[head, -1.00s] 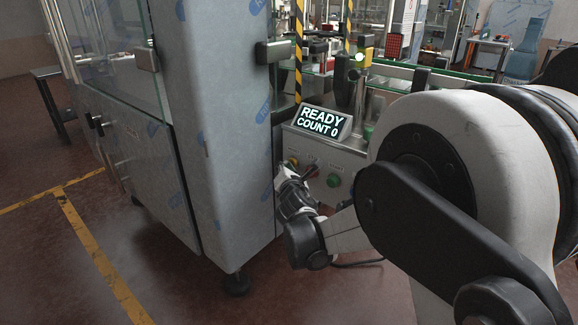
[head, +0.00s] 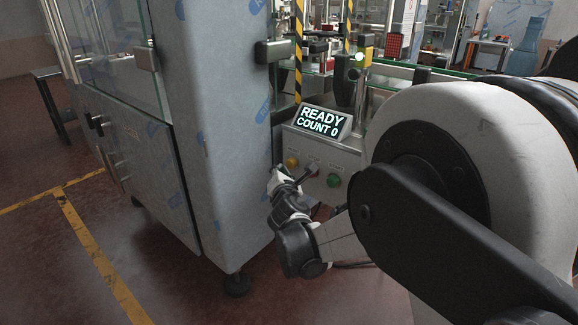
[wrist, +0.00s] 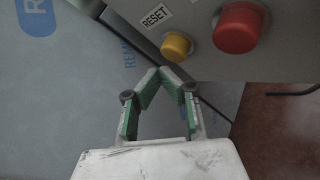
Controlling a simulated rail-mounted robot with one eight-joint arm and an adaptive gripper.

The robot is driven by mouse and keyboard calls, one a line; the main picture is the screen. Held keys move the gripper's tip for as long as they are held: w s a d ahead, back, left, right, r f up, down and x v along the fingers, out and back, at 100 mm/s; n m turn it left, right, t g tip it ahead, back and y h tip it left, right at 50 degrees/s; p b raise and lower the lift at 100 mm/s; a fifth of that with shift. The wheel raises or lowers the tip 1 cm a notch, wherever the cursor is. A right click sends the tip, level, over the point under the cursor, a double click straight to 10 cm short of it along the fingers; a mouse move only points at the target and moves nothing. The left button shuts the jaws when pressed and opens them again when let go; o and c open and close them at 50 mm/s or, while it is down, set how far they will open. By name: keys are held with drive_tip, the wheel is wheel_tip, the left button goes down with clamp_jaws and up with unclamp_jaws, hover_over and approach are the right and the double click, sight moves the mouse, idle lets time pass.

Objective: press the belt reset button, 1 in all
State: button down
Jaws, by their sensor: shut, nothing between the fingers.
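The yellow reset button (head: 291,162) sits on the left of the grey control panel. In the wrist view the yellow button (wrist: 176,46) is beside a RESET label (wrist: 156,16). My gripper (wrist: 160,72) is shut and empty. In that view its fingertips are just below and left of the yellow button, and a gap shows between them in the picture. Depth is hard to judge. In the head view my gripper (head: 280,174) is just below and left of the yellow button; its fingertips are hard to make out.
A large red button (wrist: 240,28) is right of the yellow one. A green button (head: 333,180) is farther right. A display (head: 321,122) above reads READY COUNT 0. A grey machine cabinet (head: 215,130) stands close on the left of the panel.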

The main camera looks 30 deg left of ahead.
drive_tip(key=shift+s+a+b, duration=0.15)
drive_tip(key=shift+s, duration=1.1)
drive_tip(key=shift+s+a+b, duration=0.1)
drive_tip(key=shift+s+b, duration=0.05)
drive_tip(key=shift+s, duration=1.05)
